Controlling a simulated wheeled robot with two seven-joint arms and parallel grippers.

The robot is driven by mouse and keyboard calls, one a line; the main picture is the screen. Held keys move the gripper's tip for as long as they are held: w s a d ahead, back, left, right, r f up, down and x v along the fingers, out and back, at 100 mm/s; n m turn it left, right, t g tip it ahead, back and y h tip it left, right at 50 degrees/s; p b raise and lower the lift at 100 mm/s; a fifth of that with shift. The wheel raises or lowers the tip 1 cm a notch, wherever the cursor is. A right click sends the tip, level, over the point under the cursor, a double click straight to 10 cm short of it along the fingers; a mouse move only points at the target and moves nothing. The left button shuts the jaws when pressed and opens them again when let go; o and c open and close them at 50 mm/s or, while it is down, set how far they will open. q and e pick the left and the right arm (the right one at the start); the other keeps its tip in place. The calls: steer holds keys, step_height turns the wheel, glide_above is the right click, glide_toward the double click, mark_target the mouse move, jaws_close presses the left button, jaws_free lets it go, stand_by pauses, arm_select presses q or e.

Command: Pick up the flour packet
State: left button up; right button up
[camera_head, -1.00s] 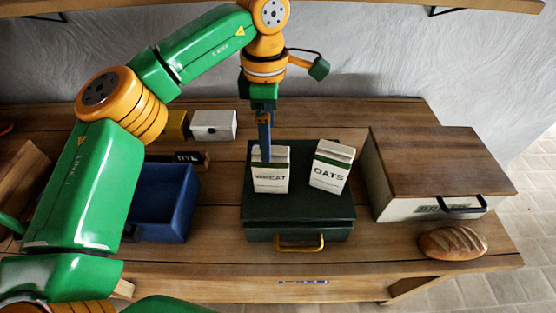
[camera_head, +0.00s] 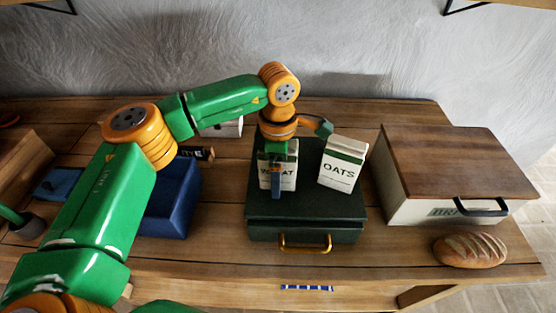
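Two white packets with green bands stand on a dark green box (camera_head: 305,207) with a yellow handle. One reads WHEAT (camera_head: 289,180), its label partly covered by my gripper; the other reads OATS (camera_head: 342,171) and stands to its right, slightly tilted. No packet shows the word flour. My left gripper (camera_head: 276,186) points down at the WHEAT packet, with a blue-grey finger in front of its face. Only this finger shows clearly, so I cannot tell whether it is open or shut, or touching. My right gripper is not in view.
A blue bin (camera_head: 172,205) is left of the green box, partly behind my arm. A dark RYE block (camera_head: 197,153) lies behind it. A wooden-lidded bread box (camera_head: 450,165) and a loaf (camera_head: 470,249) are at the right. The table front is mostly clear.

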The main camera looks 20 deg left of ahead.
arm_select(q)
jaws_close()
stand_by(0.3)
steer(key=shift+w, duration=0.1)
